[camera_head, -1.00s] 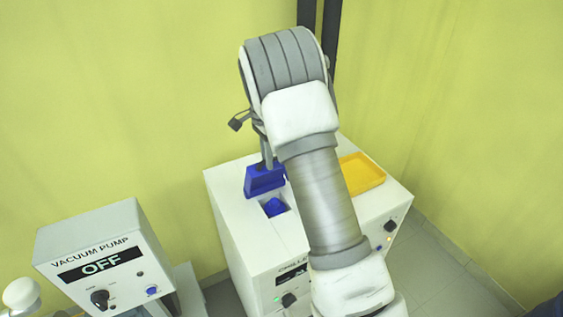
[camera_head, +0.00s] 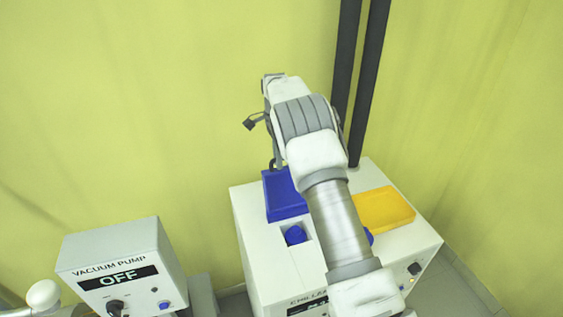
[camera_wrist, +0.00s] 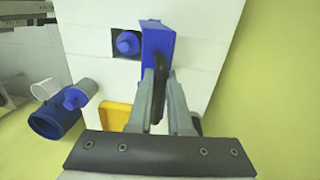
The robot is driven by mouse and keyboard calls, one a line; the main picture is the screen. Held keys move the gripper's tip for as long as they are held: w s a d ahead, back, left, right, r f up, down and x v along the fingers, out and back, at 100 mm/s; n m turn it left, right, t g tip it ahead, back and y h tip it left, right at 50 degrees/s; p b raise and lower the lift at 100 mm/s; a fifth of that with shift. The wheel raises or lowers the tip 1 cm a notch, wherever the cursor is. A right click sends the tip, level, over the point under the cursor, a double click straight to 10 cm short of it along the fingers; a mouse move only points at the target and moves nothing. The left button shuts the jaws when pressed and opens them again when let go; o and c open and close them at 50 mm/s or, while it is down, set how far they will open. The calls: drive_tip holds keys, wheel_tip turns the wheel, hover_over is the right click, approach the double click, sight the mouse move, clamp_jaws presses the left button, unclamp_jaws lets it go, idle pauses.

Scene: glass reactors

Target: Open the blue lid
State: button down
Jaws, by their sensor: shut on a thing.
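The blue lid (camera_head: 284,196) is at the back left of the white chiller's top, raised behind an uncovered square opening that holds a blue cap (camera_head: 295,235). In the wrist view the lid (camera_wrist: 157,38) shows nearly edge-on beside the opening, where the blue cap (camera_wrist: 128,43) shows again. My gripper (camera_wrist: 160,78) is shut on the lid's dark handle, with a finger on either side of it. In the head view my arm hides most of the gripper and part of the lid's right side.
A yellow lid (camera_head: 385,210) lies on the right of the chiller top (camera_head: 262,262). Two dark posts (camera_head: 357,80) rise behind it. The vacuum pump box (camera_head: 125,265), reading OFF, stands to the left. Blue containers (camera_wrist: 55,115) show at the left in the wrist view.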

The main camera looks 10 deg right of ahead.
drive_tip(key=w, duration=0.1)
drive_tip(key=w+f, duration=0.1)
drive_tip(key=shift+w+a, duration=0.2)
drive_tip(key=shift+w, duration=0.1)
drive_tip(key=shift+w+r, duration=0.15)
drive_tip(key=shift+w, duration=0.05)
idle(0.5)
drive_tip(key=c, duration=1.2)
unclamp_jaws()
drive_tip(key=o, duration=0.4)
drive_tip(key=shift+w+a+f, duration=0.1)
drive_tip(key=shift+w+f, duration=0.1)
drive_tip(key=shift+w, duration=0.1)
drive_tip(key=shift+c, duration=0.2)
drive_tip(key=shift+s, duration=0.1)
drive_tip(key=shift+r, duration=0.1)
